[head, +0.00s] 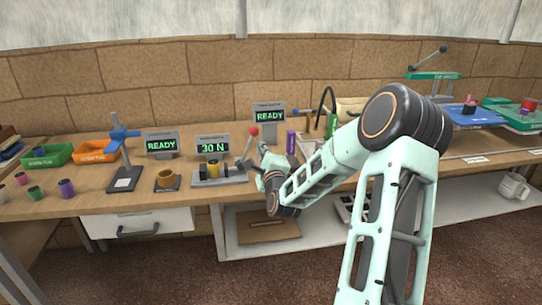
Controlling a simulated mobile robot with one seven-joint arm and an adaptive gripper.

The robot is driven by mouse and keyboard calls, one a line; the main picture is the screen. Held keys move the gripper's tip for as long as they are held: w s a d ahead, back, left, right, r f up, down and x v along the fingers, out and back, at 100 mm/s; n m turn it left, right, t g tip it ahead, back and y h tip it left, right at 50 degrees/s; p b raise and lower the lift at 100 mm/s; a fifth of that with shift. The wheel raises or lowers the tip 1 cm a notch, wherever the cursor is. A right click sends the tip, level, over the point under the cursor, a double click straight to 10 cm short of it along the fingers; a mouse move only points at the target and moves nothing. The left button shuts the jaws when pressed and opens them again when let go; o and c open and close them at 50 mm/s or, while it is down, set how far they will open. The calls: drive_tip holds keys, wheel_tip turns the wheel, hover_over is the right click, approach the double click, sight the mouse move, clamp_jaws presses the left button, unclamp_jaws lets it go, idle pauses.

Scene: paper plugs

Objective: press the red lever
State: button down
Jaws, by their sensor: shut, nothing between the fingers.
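The red lever is a red ball knob (252,131) on a thin grey rod, standing raised and tilted to the right. It rises from the right end of a grey fixture (221,179) that holds a yellow cylinder (213,168). A display reading 30 N (213,149) stands behind it. My gripper (262,149) is shut and empty. In the picture it is just right of the rod and a little below the knob; I cannot tell whether it touches the lever. My wrist hides part of the bench behind it.
Left of the fixture are a brown ring on a stand (167,180), a blue-topped stand (124,180) and READY display (161,145). Green bin (45,156) and orange bin (97,152) sit further left. A purple cylinder (291,143) stands right of my gripper.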

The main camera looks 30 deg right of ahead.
drive_tip(key=shift+w+a+r, duration=0.3)
drive_tip(key=shift+w+a, duration=0.05)
drive_tip(key=shift+a, duration=0.2)
drive_tip(key=shift+a+r+n, duration=0.15)
drive_tip(key=shift+a+n, duration=0.1)
drive_tip(key=shift+n, duration=0.15)
drive_tip(key=shift+w+a+b, duration=0.1)
drive_tip(key=shift+a+b, duration=0.1)
drive_tip(key=shift+b, duration=0.1)
drive_tip(key=w+a+r+n+b, duration=0.1)
drive_tip(key=a+n+b, duration=0.5)
drive_tip(key=n, duration=0.1)
drive_tip(key=shift+w+a, duration=0.2)
drive_tip(key=shift+w, duration=0.2)
drive_tip(key=shift+a+r, duration=0.1)
idle(0.5)
